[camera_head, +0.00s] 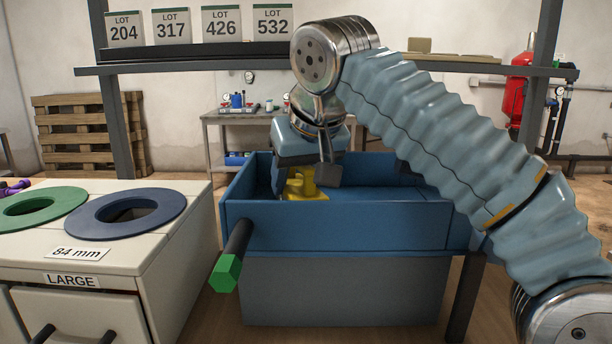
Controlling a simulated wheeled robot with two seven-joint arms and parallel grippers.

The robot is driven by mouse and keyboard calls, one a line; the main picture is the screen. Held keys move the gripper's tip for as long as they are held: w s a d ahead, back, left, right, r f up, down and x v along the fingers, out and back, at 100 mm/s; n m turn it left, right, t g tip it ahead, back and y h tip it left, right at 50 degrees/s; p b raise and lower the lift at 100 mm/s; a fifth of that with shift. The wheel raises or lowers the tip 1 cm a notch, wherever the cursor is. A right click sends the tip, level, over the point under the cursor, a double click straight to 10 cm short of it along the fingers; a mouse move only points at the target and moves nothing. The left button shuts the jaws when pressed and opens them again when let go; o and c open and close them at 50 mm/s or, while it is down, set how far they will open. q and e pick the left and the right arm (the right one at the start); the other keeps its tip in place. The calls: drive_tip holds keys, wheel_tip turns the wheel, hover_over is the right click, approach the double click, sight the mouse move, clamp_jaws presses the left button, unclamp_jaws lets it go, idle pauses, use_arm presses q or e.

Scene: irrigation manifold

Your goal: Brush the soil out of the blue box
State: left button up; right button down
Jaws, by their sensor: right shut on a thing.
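The blue box (335,228) stands at the middle, open at the top. My right arm comes in from the right and reaches over the box. My right gripper (309,178) points down inside the box and is shut on a yellow thing (308,188), perhaps the brush's handle. The near wall hides the lower end of this thing, so I cannot see bristles or whether it touches the floor of the box. No soil shows; the near wall and my arm hide the box's floor. My left gripper is out of view.
A dark bar with a green six-sided end (226,273) sticks out at the box's near left. A white cabinet (178,236) with a green ring (66,199) and a blue ring (167,196) stands at the left. A shelf (180,67) with lot cards spans behind.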

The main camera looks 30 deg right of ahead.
drive_tip(key=shift+r, duration=3)
